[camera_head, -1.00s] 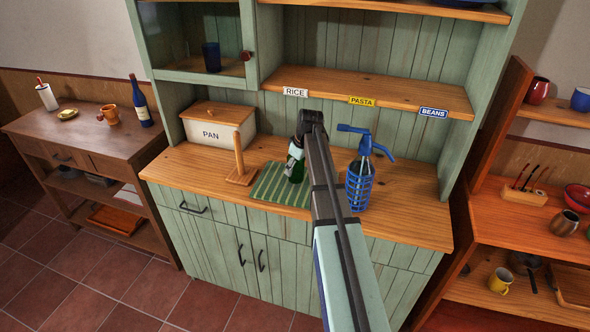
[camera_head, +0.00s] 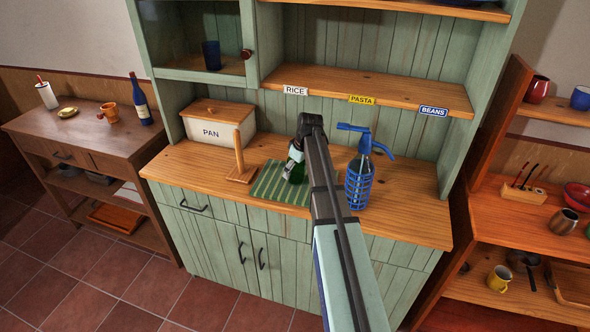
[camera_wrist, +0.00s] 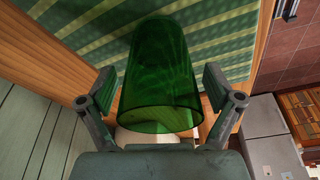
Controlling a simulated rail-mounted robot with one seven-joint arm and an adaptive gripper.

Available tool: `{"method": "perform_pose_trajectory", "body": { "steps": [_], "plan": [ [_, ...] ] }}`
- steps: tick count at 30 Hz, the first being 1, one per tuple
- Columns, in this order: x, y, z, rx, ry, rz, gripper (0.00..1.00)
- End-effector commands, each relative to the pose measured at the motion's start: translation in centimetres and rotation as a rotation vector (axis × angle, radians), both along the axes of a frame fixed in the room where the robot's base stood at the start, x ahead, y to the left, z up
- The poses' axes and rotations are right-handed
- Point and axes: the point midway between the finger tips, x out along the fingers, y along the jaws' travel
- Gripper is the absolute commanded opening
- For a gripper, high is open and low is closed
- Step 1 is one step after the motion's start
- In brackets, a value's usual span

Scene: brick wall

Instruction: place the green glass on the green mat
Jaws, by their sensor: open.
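The green glass (camera_wrist: 160,75) is clear, dark green and empty. In the head view the glass (camera_head: 297,174) shows over the right part of the striped green mat (camera_head: 270,185), partly hidden by my arm and gripper. In the wrist view the mat (camera_wrist: 95,55) lies behind the glass, whose narrower end is towards the mat and wide rim towards my palm. My gripper (camera_wrist: 160,95) is open, with one finger on each side of the glass near its rim. Gaps show between fingers and glass.
A blue siphon bottle (camera_head: 359,180) stands close to the right of my arm. A wooden upright holder (camera_head: 240,168) stands left of the mat, with the PAN box (camera_head: 212,133) behind it. A shelf (camera_head: 365,92) overhangs the back of the counter.

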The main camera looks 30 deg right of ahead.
Motion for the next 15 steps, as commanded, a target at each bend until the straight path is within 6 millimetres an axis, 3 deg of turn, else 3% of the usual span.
{"method": "perform_pose_trajectory", "body": {
  "steps": [7, 15],
  "plan": [
    [-0.5, -0.3, 2.0, -0.001, -0.003, -0.002, 0.91],
    [-1.6, -0.9, 6.6, -0.001, -0.004, -0.001, 0.91]
  ]
}}
